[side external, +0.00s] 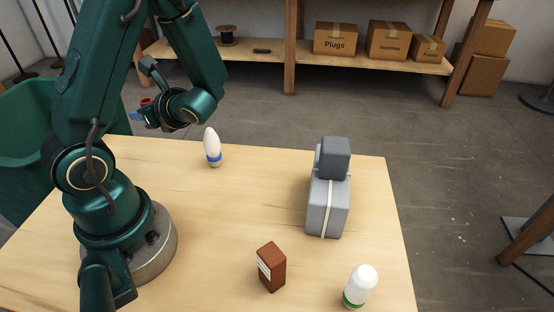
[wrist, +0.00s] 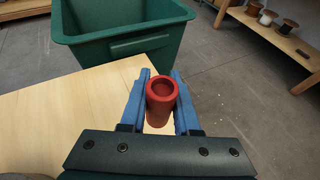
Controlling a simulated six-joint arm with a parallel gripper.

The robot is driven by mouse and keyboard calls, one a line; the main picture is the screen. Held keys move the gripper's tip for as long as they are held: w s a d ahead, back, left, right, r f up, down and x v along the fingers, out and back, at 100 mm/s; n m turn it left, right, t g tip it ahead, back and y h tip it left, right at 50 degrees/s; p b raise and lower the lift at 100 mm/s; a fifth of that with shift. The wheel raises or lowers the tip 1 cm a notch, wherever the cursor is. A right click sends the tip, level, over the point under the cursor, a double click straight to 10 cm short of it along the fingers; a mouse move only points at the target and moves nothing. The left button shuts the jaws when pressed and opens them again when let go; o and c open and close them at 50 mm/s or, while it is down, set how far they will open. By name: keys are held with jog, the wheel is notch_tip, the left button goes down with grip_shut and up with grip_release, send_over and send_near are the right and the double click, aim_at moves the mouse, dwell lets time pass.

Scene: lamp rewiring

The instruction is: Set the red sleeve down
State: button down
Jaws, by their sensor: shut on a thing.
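My gripper (wrist: 160,100) is shut on the red sleeve (wrist: 161,103), a short hollow tube, with one blue finger on each side of it. In the wrist view I look down into the sleeve's open end. In the side external view the red sleeve (side external: 147,102) shows as a small red spot at my gripper (side external: 140,115), above the far left edge of the wooden table (side external: 240,200). My wrist hides part of the fingers there. I cannot tell the exact height above the table.
A green bin (wrist: 125,35) stands beyond the table edge. On the table are a white bulb with a blue band (side external: 212,147), a grey block stack (side external: 328,195), a brown box (side external: 271,267) and a white bottle with a green band (side external: 360,285). The table's middle is clear.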

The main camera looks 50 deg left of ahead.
notch_tip(320, 180, up, 5)
jog(key=m+t+h, duration=0.4)
jog(key=m+t, duration=0.8)
jog(key=t, duration=0.1)
send_over(262, 161)
jog(key=f, duration=0.1)
jog(key=shift+f, duration=6.75)
jog(key=shift+f+y, duration=0.1)
jog(key=shift+y, duration=0.2)
jog(key=c, duration=0.6)
grip_release()
jog(key=shift+c, duration=0.2)
